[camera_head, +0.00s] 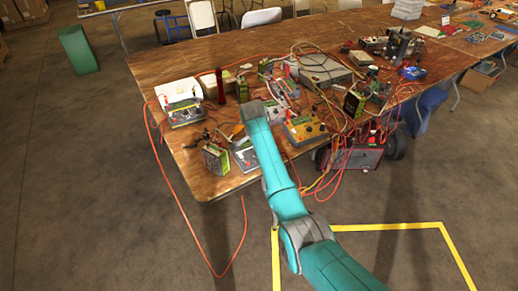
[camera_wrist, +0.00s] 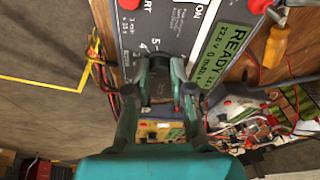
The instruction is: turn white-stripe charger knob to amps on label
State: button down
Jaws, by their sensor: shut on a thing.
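In the wrist view my gripper (camera_wrist: 165,80) is shut on the charger's dark knob (camera_wrist: 161,88), with one finger on each side of it. The charger (camera_wrist: 150,40) has a dark grey face with white print, a pale edge along its left side and red buttons. White dial figures, among them a 5, show beside the knob; the fingers cover part of the dial. A green display (camera_wrist: 230,45) reads READY with a line of small figures. The knob's pointer and any label giving amps cannot be made out. In the head view my arm hides the gripper and the knob.
The wooden table (camera_head: 228,183) is crowded with chargers, batteries and tangled red and orange cables. A yellow charger (camera_head: 305,130) stands right of my arm and a green-edged battery pack (camera_head: 215,158) to its left. In the wrist view a screwdriver (camera_wrist: 274,45) lies beyond the display.

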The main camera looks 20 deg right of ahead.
jog(key=shift+w+m+g, duration=0.1)
jog(key=shift+m+g, duration=0.4)
jog(key=shift+m, duration=1.8)
jog(key=c, duration=1)
grip_release()
jog(key=shift+r, duration=0.1)
jog(key=v, duration=1.1)
jog(key=shift+a+r, duration=0.25)
jog(key=shift+r, duration=0.1)
